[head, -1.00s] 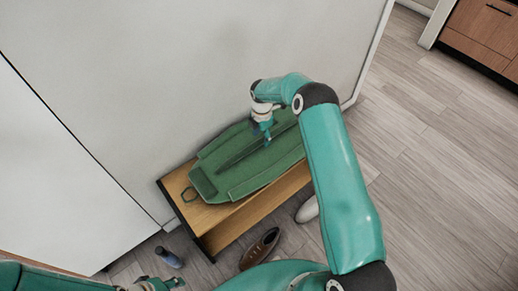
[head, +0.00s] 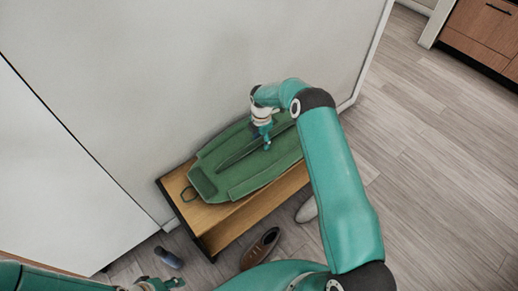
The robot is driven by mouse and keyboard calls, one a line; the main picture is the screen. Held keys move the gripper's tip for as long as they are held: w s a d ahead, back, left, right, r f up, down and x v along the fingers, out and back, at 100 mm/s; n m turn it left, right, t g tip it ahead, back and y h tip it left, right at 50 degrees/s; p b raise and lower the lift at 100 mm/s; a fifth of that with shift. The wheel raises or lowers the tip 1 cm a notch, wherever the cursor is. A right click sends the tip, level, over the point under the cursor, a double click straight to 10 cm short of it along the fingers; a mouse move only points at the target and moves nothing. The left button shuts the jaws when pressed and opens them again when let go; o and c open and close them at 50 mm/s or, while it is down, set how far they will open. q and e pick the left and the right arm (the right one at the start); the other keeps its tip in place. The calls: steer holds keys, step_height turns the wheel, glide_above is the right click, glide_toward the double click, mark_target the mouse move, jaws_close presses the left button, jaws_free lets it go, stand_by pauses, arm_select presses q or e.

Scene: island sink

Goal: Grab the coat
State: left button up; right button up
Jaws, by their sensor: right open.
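The green coat (head: 233,181) lies flat and folded on a wooden bench (head: 214,214) against the wall. A dark line runs along its middle. My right gripper (head: 266,146) is open and points down over the upper right part of the coat, close to its surface. I cannot tell whether the fingertips touch the cloth. My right arm hides part of the coat's far right end. My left gripper (head: 176,283) is low at the bottom left of the head view, away from the coat, and its jaws are too small to read.
A brown shoe (head: 260,248) and a pale shoe (head: 307,210) are on the floor by the bench. The wall (head: 190,70) stands right behind the bench. The wood floor (head: 440,180) at right is clear.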

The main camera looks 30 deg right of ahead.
steer(key=shift+f, duration=0.1)
steer(key=shift+s, duration=0.1)
jaws_close()
stand_by(0.4)
